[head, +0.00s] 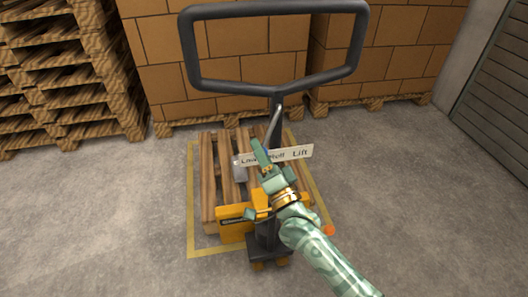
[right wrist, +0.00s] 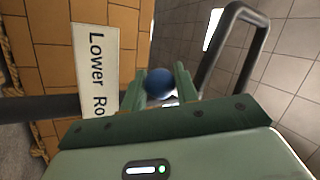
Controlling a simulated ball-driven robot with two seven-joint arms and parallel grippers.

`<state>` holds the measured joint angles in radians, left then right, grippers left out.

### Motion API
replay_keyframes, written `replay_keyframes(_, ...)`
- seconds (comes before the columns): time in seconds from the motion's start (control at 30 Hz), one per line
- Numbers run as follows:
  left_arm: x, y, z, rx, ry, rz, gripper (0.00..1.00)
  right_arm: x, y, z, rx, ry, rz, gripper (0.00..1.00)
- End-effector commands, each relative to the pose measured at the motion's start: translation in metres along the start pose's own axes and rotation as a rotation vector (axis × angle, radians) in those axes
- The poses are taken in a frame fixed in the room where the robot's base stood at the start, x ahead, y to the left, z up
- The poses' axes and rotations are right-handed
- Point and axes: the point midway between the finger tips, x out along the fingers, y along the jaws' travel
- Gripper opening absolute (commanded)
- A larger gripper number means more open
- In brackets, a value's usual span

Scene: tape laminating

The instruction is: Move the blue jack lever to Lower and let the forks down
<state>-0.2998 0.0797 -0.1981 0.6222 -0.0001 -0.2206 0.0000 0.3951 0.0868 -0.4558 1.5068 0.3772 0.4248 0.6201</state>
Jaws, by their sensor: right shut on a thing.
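The pallet jack has a dark handle loop (head: 278,8) and an orange body (head: 232,229). A white label plate (head: 297,153) crosses its mast; "Lift" reads at its right end, while my gripper covers part of the rest. My right gripper (head: 261,157) is at the plate's left-middle part. In the right wrist view, the blue lever knob (right wrist: 159,84) sits between the two green fingers, which are shut on it. The plate (right wrist: 96,72) there shows "Lower" and "Ro" beside the knob. The forks are hidden by the pallet. My left gripper is not in view.
A wooden pallet (head: 208,178) stands in front of the jack body, inside a yellow floor outline (head: 191,200). Stacked cartons (head: 170,65) and stacked pallets (head: 62,80) stand behind. Concrete floor is open on both sides, with a shutter (head: 495,110) at right.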

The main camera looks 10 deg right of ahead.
Motion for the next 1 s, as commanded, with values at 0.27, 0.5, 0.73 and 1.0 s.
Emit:
replay_keyframes(0.27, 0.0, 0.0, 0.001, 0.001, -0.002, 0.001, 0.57, 0.0, 0.0, 0.001, 0.007, 0.001, 0.001, 0.0)
replay_keyframes(0.5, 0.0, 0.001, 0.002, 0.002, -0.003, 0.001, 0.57, 0.0, 0.0, 0.001, 0.007, 0.001, 0.0, 0.51)
replay_keyframes(0.73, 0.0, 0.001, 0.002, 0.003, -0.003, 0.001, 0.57, 0.0, 0.0, 0.001, 0.005, 0.002, 0.0, 0.51)
replay_keyframes(1.0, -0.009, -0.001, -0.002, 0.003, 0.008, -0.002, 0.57, -0.035, -0.002, -0.001, 0.004, 0.0, 0.002, 0.51)
